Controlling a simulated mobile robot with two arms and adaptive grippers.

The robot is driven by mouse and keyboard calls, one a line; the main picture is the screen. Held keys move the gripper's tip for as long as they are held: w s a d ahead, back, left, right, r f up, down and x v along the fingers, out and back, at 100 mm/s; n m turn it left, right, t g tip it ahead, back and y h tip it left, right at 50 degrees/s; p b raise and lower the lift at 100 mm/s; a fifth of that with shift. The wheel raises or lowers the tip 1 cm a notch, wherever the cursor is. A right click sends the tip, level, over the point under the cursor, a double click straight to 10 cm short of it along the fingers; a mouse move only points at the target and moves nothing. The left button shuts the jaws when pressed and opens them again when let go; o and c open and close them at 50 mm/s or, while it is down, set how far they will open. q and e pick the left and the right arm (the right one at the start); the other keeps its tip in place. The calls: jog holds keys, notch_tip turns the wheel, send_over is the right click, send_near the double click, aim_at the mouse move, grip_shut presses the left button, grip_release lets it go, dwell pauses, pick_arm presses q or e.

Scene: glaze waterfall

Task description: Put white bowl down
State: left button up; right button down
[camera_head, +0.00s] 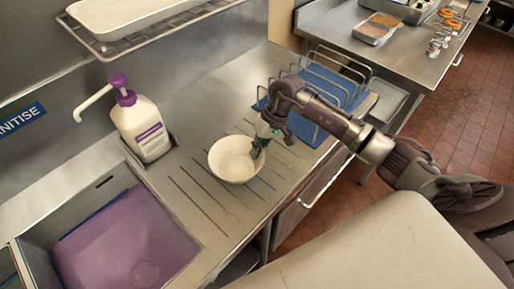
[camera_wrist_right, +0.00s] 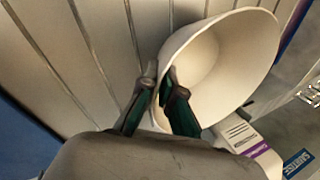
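The white bowl (camera_head: 234,162) is upright, open side up, at the ribbed steel drainboard (camera_head: 190,196). I cannot tell whether its base touches the steel or is slightly above it. My right gripper (camera_head: 259,143) reaches in from the right to the bowl's right rim. In the right wrist view, the gripper (camera_wrist_right: 160,82) has one finger inside the bowl (camera_wrist_right: 225,60) and one outside, with the fingertips close together on its wall. My left gripper is not in view.
A purple-topped sanitiser bottle (camera_head: 143,125) stands behind and left of the bowl. A sink with a purple basin (camera_head: 120,240) is at the lower left. A wire rack (camera_head: 335,75) on a blue mat (camera_head: 312,130) is to the right. Bare drainboard surrounds the bowl.

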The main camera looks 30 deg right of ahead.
jog(key=shift+f+b, duration=0.2)
jog(key=shift+b, duration=0.15)
jog(key=c, duration=1.3)
grip_release()
jog(key=shift+r, duration=0.1)
jog(key=shift+r+p, duration=0.25)
jog(key=shift+p, duration=0.25)
jog(key=b+v, duration=0.5)
jog(key=v, duration=0.6)
jog(key=shift+d+r, duration=0.2)
jog(key=shift+r, duration=0.15)
